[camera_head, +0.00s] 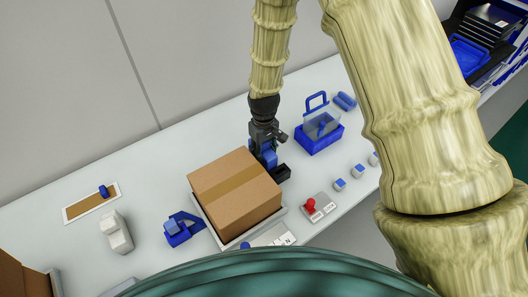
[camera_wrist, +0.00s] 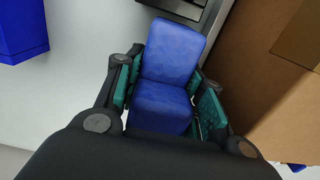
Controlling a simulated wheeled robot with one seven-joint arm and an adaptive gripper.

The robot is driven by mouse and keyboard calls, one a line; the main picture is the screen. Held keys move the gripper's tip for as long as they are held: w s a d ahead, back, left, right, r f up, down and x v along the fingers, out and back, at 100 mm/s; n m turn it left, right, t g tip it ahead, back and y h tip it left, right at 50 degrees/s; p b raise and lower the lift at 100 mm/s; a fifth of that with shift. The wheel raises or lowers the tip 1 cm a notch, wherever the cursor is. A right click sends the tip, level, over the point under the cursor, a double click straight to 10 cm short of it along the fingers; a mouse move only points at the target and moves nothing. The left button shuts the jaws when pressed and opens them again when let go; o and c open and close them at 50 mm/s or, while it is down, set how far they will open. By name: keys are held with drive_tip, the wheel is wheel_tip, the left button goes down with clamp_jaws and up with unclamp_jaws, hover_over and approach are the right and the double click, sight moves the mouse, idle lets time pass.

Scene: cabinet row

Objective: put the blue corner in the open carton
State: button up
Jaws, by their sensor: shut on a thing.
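The blue corner (camera_wrist: 172,52) is between the teal-padded fingers of my gripper (camera_wrist: 165,95) in the wrist view. Two blue faces meet at a bend. In the head view my gripper (camera_head: 268,158) hangs just behind the right side of a taped, closed carton (camera_head: 228,180), and a bit of the blue corner (camera_head: 269,157) shows between the fingers. Another brown carton (camera_head: 22,280) is cut off at the bottom left; only part of its wall shows, and its inside is hidden. The closed carton's wall (camera_wrist: 290,100) fills the right of the wrist view.
A blue box with a handle (camera_head: 319,138) stands right of my gripper. A control plate with a red knob (camera_head: 311,206) and several small blue-topped blocks (camera_head: 340,184) lie at the front right. A blue tool (camera_head: 180,229) and white device (camera_head: 116,232) stand left.

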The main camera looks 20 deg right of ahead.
drive_tip(key=shift+f, duration=0.75)
drive_tip(key=shift+f, duration=0.2)
drive_tip(key=o, duration=0.8)
drive_tip(key=shift+o, duration=0.2)
